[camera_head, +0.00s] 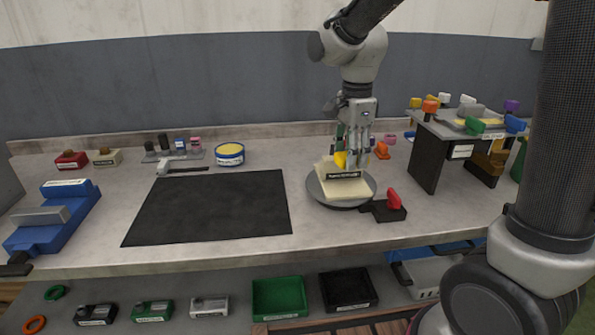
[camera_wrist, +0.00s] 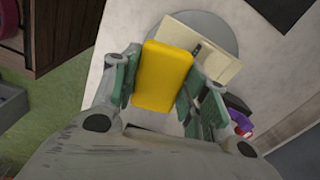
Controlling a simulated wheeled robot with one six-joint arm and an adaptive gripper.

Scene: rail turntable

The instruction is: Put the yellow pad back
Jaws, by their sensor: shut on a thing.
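The yellow pad (camera_head: 341,160) is a small bright block between the fingers of my gripper (camera_head: 352,156). In the wrist view the yellow pad (camera_wrist: 162,78) fills the space between the green-grey fingertips (camera_wrist: 163,88), which are shut on it. In the head view my gripper is above a cream block (camera_head: 343,183) with a dark label, which lies on a round grey turntable (camera_head: 322,198). The turntable (camera_wrist: 222,27) and cream block (camera_wrist: 187,43) show beyond the pad in the wrist view. I cannot tell whether the pad touches the block.
A red-handled clamp (camera_head: 392,205) sits at the turntable's right. A black mat (camera_head: 215,208) lies left, with a blue tin (camera_head: 230,158) with a yellow top behind it. A dark stand (camera_head: 428,160) with coloured handles is at right. A blue vise (camera_head: 62,212) is far left.

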